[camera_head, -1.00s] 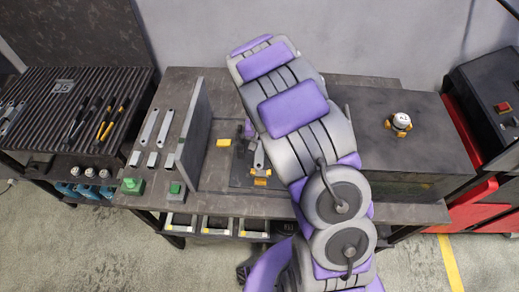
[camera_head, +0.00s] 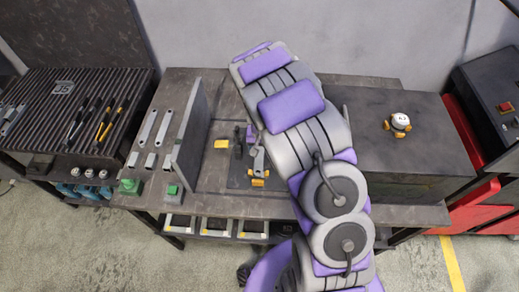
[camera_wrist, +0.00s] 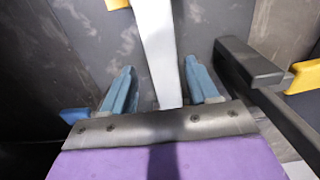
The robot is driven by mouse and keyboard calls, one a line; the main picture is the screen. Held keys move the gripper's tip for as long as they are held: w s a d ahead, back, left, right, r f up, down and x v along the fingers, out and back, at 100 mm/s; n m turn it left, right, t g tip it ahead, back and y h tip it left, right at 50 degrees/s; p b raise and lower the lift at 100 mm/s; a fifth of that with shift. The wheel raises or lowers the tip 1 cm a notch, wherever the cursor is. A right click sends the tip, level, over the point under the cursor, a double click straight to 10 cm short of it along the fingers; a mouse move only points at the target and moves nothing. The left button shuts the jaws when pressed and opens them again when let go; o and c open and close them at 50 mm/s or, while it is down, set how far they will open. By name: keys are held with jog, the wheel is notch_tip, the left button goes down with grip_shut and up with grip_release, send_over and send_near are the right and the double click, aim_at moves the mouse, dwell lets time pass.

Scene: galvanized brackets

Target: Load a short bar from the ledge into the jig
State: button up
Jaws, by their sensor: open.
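In the wrist view my gripper (camera_wrist: 158,70) is open, with a blue finger on each side of a light grey bar (camera_wrist: 157,45). Gaps show between the bar and both fingers. In the head view the jig (camera_head: 236,181) is a dark plate on the bench with orange-yellow parts at its front; a grey bar end (camera_head: 258,160) shows over it. My arm hides much of this spot, and I cannot tell whether the bar is fully seated. Short bars (camera_head: 150,160) lie in a row on the ledge at the left, in front of two long bars (camera_head: 148,126).
An upright grey panel (camera_head: 190,130) stands between the ledge and the jig. A yellow block (camera_head: 221,144) lies behind the jig. A dark box (camera_head: 425,150) with a small white-and-orange figure (camera_head: 399,123) is at right. In the wrist view a black rail (camera_wrist: 250,65) runs close right of my gripper.

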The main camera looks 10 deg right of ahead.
notch_tip(320, 180, up, 12)
jog(key=p, duration=0.2)
jog(key=s+r, duration=1.1)
jog(key=s, duration=0.1)
jog(key=s+r+n+g, duration=0.1)
jog(key=s+r, duration=0.1)
jog(key=s, duration=0.9)
jog(key=s+r+n, duration=0.2)
jog(key=s+r, duration=0.1)
jog(key=s, duration=0.8)
jog(key=shift+s+a+n+g, duration=0.15)
jog(key=shift+a+n+g, duration=0.15)
jog(key=shift+g, duration=0.1)
jog(key=shift+f+b, duration=0.45)
jog(key=shift+b, duration=0.1)
jog(key=shift+c, duration=0.3)
